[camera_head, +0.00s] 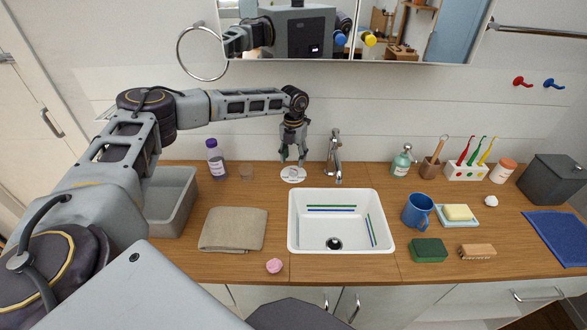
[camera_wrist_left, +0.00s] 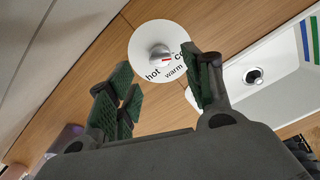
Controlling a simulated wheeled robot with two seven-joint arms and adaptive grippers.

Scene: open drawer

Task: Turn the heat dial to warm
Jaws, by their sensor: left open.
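The heat dial (camera_head: 293,174) is a white disc with a small grey knob on the wooden counter, left of the tap. In the left wrist view the dial (camera_wrist_left: 145,38) carries the words hot, warm and a partly hidden word starting "co". A red mark on its knob (camera_wrist_left: 160,54) points right, towards the "co" word. My left gripper (camera_head: 292,157) reaches down from above, just over the dial. Its green-padded fingers (camera_wrist_left: 155,88) are spread apart with nothing between them, and one covers the dial's right edge. My right gripper is not in view.
The tap (camera_head: 335,155) stands close right of the dial, and the white sink (camera_head: 297,235) lies in front of it. A folded cloth (camera_head: 233,229) lies front left.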

